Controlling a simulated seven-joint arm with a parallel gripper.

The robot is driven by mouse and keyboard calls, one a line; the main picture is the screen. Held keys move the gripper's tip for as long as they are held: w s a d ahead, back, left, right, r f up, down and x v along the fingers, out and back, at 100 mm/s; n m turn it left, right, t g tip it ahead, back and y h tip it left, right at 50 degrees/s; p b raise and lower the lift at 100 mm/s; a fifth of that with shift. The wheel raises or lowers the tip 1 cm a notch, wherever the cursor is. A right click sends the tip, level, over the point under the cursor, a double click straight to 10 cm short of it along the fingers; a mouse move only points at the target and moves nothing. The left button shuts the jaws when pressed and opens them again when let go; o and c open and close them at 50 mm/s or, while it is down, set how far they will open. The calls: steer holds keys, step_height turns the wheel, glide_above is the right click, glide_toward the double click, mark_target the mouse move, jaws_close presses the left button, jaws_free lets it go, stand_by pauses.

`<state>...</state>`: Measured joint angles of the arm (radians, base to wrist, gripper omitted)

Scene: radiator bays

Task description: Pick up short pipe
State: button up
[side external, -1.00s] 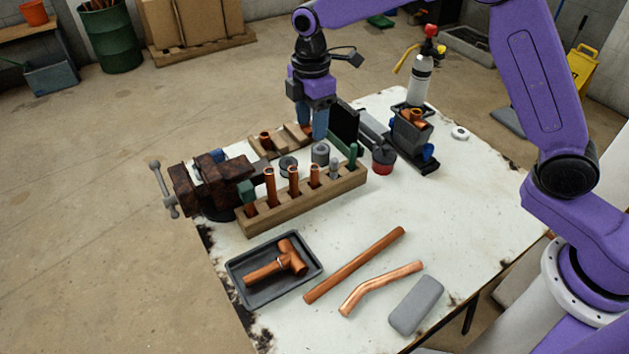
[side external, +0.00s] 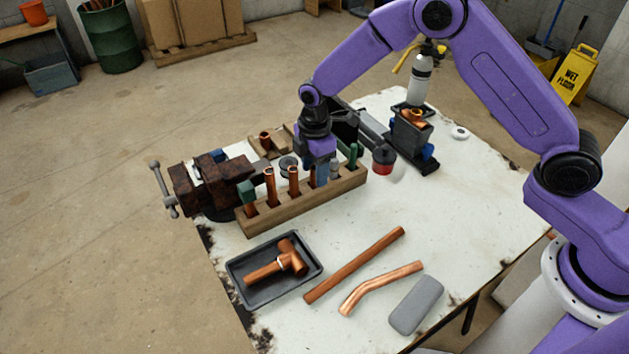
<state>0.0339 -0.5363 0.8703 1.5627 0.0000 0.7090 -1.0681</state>
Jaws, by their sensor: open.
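Copper pipes stand upright in a wooden rack (side external: 262,225) in the middle of the table. A taller pipe (side external: 270,186) is on the left and another pipe (side external: 293,181) is right of it. My gripper (side external: 319,182) points down at the rack, just right of that second pipe and left of a grey-tipped tool (side external: 335,170). Its blue fingers are low, at the height of the pipe tops, and open. The shorter pipe in that slot is mostly hidden behind the fingers. I cannot tell if they touch it.
A rusty vise (side external: 215,178) stands left of the rack. A black tray (side external: 247,292) with a copper tee, a long pipe (side external: 355,265), a bent pipe (side external: 381,286) and a grey block (side external: 416,305) lie in front.

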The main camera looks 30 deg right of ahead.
steer(key=shift+f, duration=1.1)
jaws_close()
steer(key=shift+r, duration=0.1)
